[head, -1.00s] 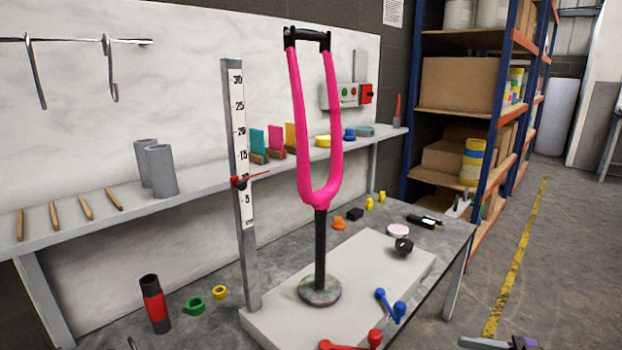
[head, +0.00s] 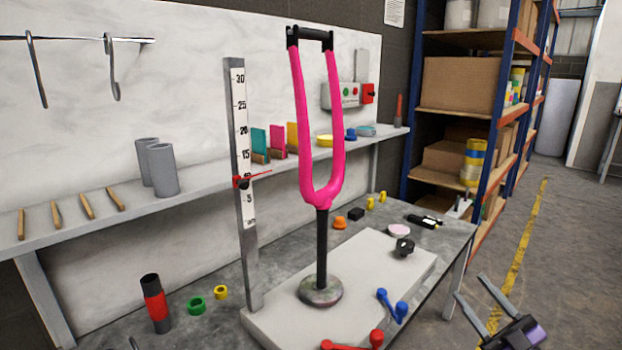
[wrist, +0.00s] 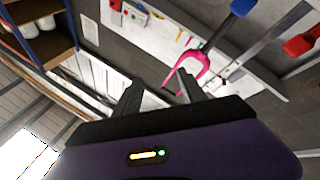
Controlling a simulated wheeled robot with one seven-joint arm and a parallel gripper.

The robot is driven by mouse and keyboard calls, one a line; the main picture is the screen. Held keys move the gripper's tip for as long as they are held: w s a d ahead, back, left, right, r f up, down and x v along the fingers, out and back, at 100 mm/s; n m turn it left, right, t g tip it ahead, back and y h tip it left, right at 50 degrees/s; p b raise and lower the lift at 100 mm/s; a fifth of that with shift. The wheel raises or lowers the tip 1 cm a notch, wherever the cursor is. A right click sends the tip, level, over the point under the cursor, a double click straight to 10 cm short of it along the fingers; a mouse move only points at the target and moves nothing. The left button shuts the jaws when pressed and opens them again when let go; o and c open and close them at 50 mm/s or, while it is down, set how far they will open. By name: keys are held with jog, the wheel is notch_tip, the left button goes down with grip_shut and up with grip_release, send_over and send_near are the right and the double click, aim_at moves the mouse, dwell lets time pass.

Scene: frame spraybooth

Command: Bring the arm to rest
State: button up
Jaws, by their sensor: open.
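My gripper (head: 477,302) is at the lower right of the head view, over the floor beside the workbench. Its two fingers are spread and nothing is between them. In the wrist view its fingers (wrist: 158,92) also stand apart, with the purple gripper body filling the bottom. The pink fork (head: 327,180) stands upright on a round base on the bench, well to the left of my gripper. The fork also shows beyond the fingers in the wrist view (wrist: 190,65).
The workbench (head: 446,238) holds a pale slab (head: 270,325), a ruler post (head: 240,150), a blue lever (head: 392,305), a red lever (head: 350,343) and small caps. A storage rack (head: 492,110) stands behind. The floor around the yellow line (head: 520,245) is clear.

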jog(key=s+a+f+m+g+h, duration=0.25)
jog(key=s+a+m+h, duration=0.2)
jog(key=s, duration=1.15)
jog(key=s+a+f+m+g+h, duration=0.1)
jog(key=s+a+f+m+h, duration=0.3)
jog(key=s, duration=1.3)
jog(key=s+a+f+m+g+h, duration=0.15)
jog(key=s+a+m+h, duration=0.35)
jog(key=s, duration=1.1)
notch_tip(320, 180, up, 20)
jog(key=y+p, duration=0.1)
jog(key=p, duration=1.9)
jog(key=shift+a+r, duration=0.15)
jog(key=shift+a, duration=0.2)
